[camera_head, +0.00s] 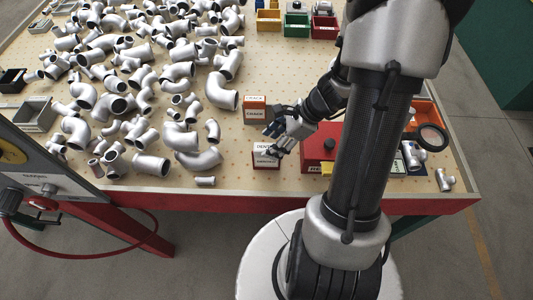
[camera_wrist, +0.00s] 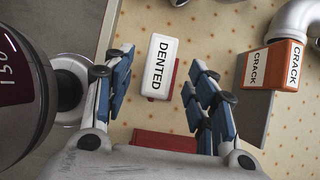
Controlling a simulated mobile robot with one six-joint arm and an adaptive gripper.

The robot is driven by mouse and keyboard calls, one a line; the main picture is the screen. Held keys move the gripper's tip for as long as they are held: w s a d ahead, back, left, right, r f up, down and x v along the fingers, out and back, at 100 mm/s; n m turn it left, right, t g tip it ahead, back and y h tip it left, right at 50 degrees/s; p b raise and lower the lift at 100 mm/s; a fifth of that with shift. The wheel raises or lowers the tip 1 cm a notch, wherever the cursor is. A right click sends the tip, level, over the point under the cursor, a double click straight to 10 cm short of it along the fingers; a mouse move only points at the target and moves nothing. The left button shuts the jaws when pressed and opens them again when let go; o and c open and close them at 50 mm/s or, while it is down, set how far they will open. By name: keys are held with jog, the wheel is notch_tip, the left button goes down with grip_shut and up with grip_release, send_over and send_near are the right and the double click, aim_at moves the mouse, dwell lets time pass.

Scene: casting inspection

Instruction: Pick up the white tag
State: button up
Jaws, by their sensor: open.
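The white tag (camera_wrist: 158,65) reads DENTED and lies in the middle of the wrist view, with red showing beneath its right and lower edges. In the head view the tag (camera_head: 265,148) is at the table's front edge, partly covered by my gripper. My gripper (camera_wrist: 158,85) is open and empty, with its blue-padded fingers on either side of the tag in the picture. In the head view my gripper (camera_head: 272,142) is over the tag. I cannot tell how much height is between the fingertips and the tag.
An orange CRACK block (camera_wrist: 272,66) stands to the right in the wrist view, and also behind my gripper in the head view (camera_head: 255,103). A red box (camera_head: 320,147) stands to the right. Many pipe fittings (camera_head: 175,137) cover the table's left side.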

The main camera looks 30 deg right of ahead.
aim_at(267, 147)
jog(key=b+x, duration=0.1)
jog(key=x, duration=0.2)
jog(key=shift+w+a+f, duration=0.1)
jog(key=shift+a+f, duration=0.15)
jog(key=shift+f, duration=0.1)
jog(key=shift+c, duration=0.6)
jog(key=c, duration=1)
